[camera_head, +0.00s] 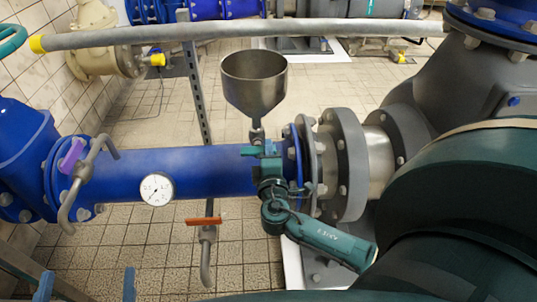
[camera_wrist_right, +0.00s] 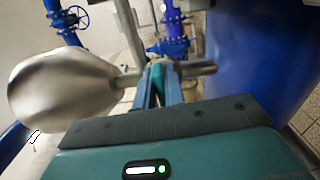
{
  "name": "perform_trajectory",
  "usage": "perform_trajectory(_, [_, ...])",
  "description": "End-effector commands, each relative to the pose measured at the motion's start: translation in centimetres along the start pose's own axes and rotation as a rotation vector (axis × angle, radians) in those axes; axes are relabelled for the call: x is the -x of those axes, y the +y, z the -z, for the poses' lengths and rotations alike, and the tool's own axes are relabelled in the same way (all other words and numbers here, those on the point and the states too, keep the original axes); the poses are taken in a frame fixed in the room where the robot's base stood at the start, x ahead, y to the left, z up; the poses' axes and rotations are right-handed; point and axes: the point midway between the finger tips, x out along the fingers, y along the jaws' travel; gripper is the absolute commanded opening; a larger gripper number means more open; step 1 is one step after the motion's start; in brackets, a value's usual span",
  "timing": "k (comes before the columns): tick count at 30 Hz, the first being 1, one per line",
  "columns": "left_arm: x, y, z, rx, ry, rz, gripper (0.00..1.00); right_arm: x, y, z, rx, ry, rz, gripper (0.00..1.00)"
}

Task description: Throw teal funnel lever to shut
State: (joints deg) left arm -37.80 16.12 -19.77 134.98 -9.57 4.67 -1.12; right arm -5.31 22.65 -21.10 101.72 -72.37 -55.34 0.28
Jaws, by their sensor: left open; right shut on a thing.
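The steel funnel (camera_head: 254,83) stands above the blue horizontal pipe, on a short stem. It shows large in the right wrist view (camera_wrist_right: 62,90). The teal lever (camera_wrist_right: 157,72) is at the funnel's stem, between the blue fingers of my right gripper (camera_wrist_right: 160,85), which is shut on it. In the head view my right gripper (camera_head: 264,160) is in front of the pipe just below the funnel and hides most of the lever. My left gripper (camera_head: 88,282) is low at the left, with its two blue fingertips apart and empty, away from the funnel.
The blue pipe (camera_head: 200,172) carries a round gauge (camera_head: 157,189). A purple-handled valve (camera_head: 72,154) is at the left and a red-handled tap (camera_head: 207,222) hangs below. Grey flanges (camera_head: 345,165) stand right of the funnel.

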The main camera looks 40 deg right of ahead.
Motion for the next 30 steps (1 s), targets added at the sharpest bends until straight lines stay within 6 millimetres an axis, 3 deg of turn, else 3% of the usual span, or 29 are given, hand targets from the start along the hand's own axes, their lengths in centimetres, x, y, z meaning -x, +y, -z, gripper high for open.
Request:
perform_trajectory(20, [-0.16, 0.06, -0.02, 0.022, 0.010, -0.002, 0.92, -0.11, -0.12, -0.09, -0.071, -0.003, 0.000, 0.00])
perform_trajectory(21, [-0.16, 0.06, -0.02, 0.022, 0.010, -0.002, 0.92, -0.11, -0.13, -0.09, -0.071, -0.003, 0.000, 0.12])
perform_trajectory(30, [-0.17, 0.07, 0.02, 0.022, 0.011, -0.002, 0.92, -0.05, -0.15, -0.03, -0.069, -0.001, 0.000, 0.33])
